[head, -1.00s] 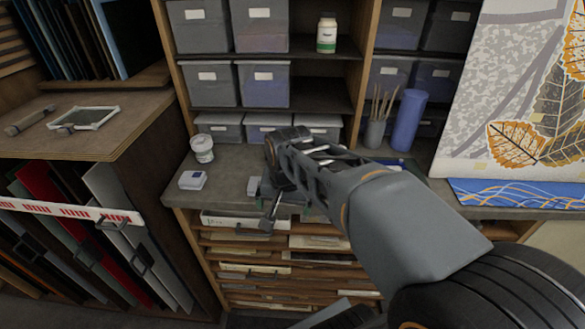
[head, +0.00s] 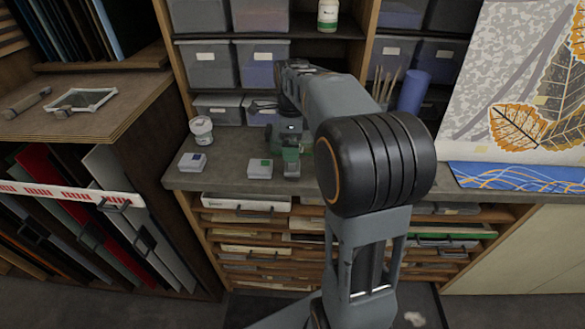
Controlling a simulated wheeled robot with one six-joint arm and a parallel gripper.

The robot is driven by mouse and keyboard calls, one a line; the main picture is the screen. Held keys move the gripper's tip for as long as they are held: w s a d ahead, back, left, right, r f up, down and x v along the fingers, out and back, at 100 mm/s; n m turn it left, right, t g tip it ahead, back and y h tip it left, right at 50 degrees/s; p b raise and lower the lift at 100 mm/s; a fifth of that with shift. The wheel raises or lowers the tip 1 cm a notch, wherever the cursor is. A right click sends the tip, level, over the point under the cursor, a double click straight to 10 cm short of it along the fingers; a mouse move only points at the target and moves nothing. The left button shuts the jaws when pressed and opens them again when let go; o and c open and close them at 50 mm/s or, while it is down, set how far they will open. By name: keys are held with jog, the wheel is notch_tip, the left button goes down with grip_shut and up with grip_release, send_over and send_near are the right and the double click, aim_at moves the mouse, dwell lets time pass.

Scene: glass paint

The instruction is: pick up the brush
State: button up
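Several thin brushes (head: 385,84) stand upright in a cup at the back right of the workbench, partly behind my arm; most of the cup is hidden. I cannot tell one particular brush apart from the others. My arm reaches over the bench, and its end, my gripper (head: 264,106), appears small and dark in front of the lower grey bins, left of the brushes and apart from them. Its fingers are too small and dark to show whether they are open, and I see nothing clearly held.
A blue cylinder (head: 413,92) stands right of the brushes. Shelves with grey bins (head: 262,64) rise behind.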

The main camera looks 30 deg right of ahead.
aim_at(293, 164)
jog(key=shift+s+f+p, duration=0.15)
jog(key=shift+f+p, duration=0.25)
jog(key=shift+f, duration=4.35)
jog(key=c, duration=1)
jog(key=shift+r, duration=0.15)
jog(key=shift+r, duration=0.5)
jog(key=s+a+r+b, duration=0.1)
jog(key=s+a+r, duration=0.1)
jog(key=s+r, duration=0.2)
jog(key=s+a+r, duration=0.2)
jog(key=s+r, duration=0.2)
jog(key=s+a+r+b, duration=0.1)
jog(key=s+a+r, duration=0.2)
jog(key=s, duration=0.1)
jog(key=shift+s+r+b, duration=0.1)
jog(key=shift+r+b, duration=0.2)
jog(key=shift+r, duration=0.1)
